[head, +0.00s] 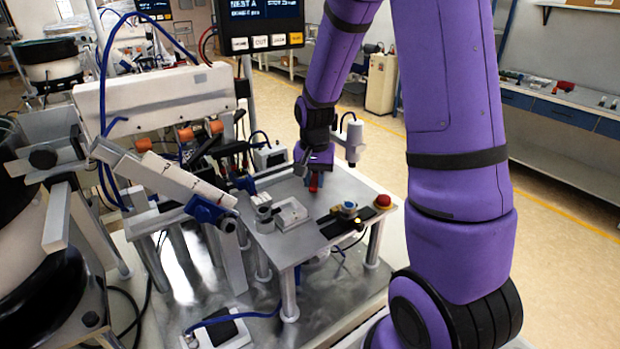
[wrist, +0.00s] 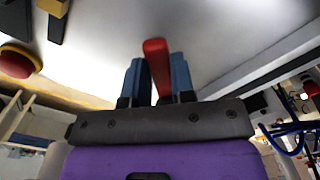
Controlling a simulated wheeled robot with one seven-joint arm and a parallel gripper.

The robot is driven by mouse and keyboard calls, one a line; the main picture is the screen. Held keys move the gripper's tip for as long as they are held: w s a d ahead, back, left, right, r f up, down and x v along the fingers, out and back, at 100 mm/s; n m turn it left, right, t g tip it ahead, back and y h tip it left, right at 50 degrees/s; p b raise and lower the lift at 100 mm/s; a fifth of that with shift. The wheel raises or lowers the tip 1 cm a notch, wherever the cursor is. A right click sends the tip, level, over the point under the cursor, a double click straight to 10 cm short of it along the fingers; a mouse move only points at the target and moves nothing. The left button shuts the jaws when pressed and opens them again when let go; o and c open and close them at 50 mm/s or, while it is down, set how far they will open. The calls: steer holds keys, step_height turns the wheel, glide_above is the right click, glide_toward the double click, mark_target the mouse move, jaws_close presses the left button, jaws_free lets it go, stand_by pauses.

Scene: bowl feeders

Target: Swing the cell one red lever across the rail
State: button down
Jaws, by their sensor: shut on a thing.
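The red lever (head: 313,184) stands at the back of the small metal table (head: 345,185) in the head view. In the wrist view the red lever (wrist: 156,55) rises between the two blue fingers of my gripper (wrist: 158,72), and its rounded end shows past their tips. My gripper (head: 315,172) is shut on the lever, and its purple body hides much of it in the head view. The lever's pivot is hidden. I cannot tell which part is the rail it crosses.
A red push button (head: 383,201) and a blue-topped knob (head: 347,208) sit on the table's front right. A white cylinder on a post (head: 354,137) stands close right of my gripper. A white block (head: 290,213) and the sloping white track (head: 165,177) lie left.

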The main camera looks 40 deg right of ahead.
steer(key=shift+s+d+n, duration=0.1)
steer(key=shift+d+n, duration=0.1)
steer(key=shift+n, duration=0.2)
stand_by(0.3)
steer(key=c, duration=1)
jaws_free()
steer(key=shift+o, duration=0.2)
step_height(320, 180, up, 11)
